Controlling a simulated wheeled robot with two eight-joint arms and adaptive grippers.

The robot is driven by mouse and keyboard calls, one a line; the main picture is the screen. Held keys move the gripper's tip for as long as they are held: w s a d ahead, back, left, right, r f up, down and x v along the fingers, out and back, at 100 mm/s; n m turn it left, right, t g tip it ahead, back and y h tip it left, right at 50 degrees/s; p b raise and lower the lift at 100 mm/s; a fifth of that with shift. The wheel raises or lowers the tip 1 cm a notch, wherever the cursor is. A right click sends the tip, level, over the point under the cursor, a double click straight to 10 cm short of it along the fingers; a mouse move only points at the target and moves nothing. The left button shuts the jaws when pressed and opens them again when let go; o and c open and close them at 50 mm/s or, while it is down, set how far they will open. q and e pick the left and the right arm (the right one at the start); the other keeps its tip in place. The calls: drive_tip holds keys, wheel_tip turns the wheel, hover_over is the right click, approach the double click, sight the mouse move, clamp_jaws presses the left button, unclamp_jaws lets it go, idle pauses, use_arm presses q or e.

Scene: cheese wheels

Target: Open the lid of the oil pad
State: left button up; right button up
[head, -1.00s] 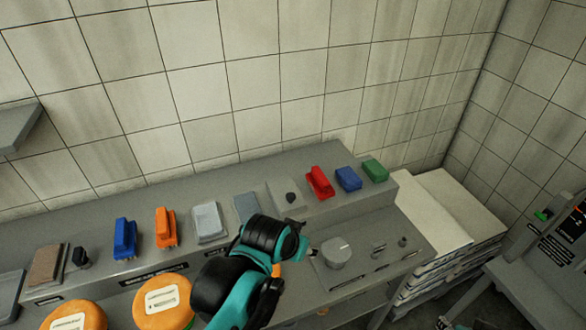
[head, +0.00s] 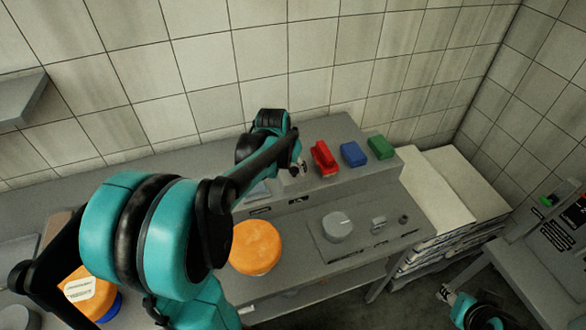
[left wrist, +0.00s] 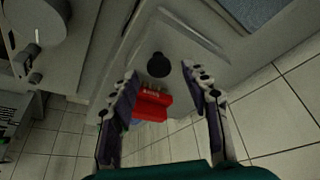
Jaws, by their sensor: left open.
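The oil pad (left wrist: 185,48) is a flat grey plate in the left wrist view, with a round black knob (left wrist: 157,64) on its lid. In the head view my left arm and gripper hide most of it. My left gripper (left wrist: 160,74) is open, with its two fingers on either side of the knob in the picture. I cannot tell how far above the knob they are. In the head view my left gripper (head: 297,168) is over the raised shelf, left of the red stamp. My right gripper (head: 446,293) shows small at the bottom right, away from the bench.
A red stamp (head: 324,158), a blue stamp (head: 353,153) and a green stamp (head: 381,146) stand right of the left gripper. An orange cheese wheel (head: 256,247) lies on the lower bench. A grey round dial (head: 337,226) is nearby. The tiled wall is behind.

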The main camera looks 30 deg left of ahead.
use_arm(q)
drive_tip(key=shift+x, duration=0.9)
clamp_jaws()
drive_tip(key=shift+r, duration=0.1)
